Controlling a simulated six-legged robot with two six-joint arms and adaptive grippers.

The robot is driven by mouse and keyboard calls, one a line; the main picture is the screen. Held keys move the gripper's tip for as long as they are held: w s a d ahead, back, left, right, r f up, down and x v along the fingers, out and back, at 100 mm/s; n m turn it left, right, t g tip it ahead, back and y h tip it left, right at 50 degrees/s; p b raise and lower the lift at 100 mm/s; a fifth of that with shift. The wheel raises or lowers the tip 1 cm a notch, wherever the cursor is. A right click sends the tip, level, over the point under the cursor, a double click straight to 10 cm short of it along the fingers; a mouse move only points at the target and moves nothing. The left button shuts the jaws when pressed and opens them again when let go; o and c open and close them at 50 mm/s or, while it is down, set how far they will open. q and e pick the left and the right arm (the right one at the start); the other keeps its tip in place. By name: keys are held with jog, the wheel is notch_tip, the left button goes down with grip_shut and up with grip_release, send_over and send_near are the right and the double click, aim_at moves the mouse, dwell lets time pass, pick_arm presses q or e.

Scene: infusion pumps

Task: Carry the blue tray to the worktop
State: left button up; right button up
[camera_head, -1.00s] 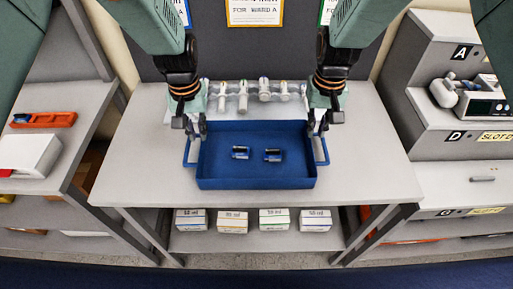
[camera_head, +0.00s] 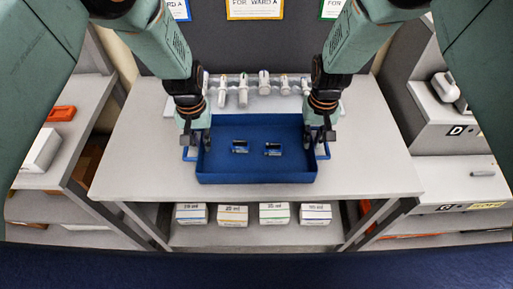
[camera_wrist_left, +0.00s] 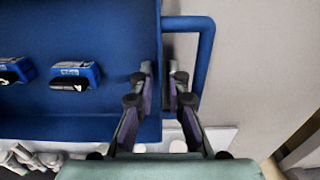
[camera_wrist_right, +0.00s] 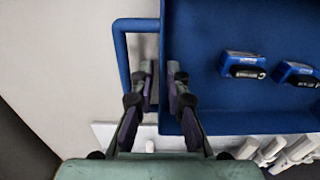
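The blue tray (camera_head: 256,175) stands on the grey table and holds two small blue-and-black items, at the left (camera_head: 240,147) and at the right (camera_head: 273,150). A loop handle sticks out on each side. My left gripper (camera_head: 196,143) is at the tray's left side. In the left wrist view its fingers (camera_wrist_left: 162,85) stand on both sides of the tray wall, one inside the tray and one inside the handle loop (camera_wrist_left: 205,50). My right gripper (camera_head: 318,142) straddles the right wall likewise; its fingers (camera_wrist_right: 161,80) look apart, with the handle (camera_wrist_right: 122,55) beside them.
Several white clamp-like fittings (camera_head: 243,90) stand on a strip behind the tray. Boxes (camera_head: 233,215) sit on the shelf under the table. Shelving with an orange tray (camera_head: 61,113) is at left, and a stepped grey unit (camera_head: 450,175) at right. The table front is clear.

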pick_arm(q)
jog(key=shift+f, duration=0.3)
pick_arm(e)
jog(key=shift+f, duration=0.3)
pick_arm(q)
jog(key=shift+s, duration=0.1)
pick_arm(e)
jog(key=shift+s, duration=0.1)
pick_arm(q)
jog(key=shift+a, duration=0.1)
pick_arm(e)
jog(key=shift+a, duration=0.1)
pick_arm(q)
grip_shut()
pick_arm(e)
grip_shut()
pick_arm(q)
jog(key=shift+r, duration=0.15)
pick_arm(e)
jog(key=shift+r, duration=0.15)
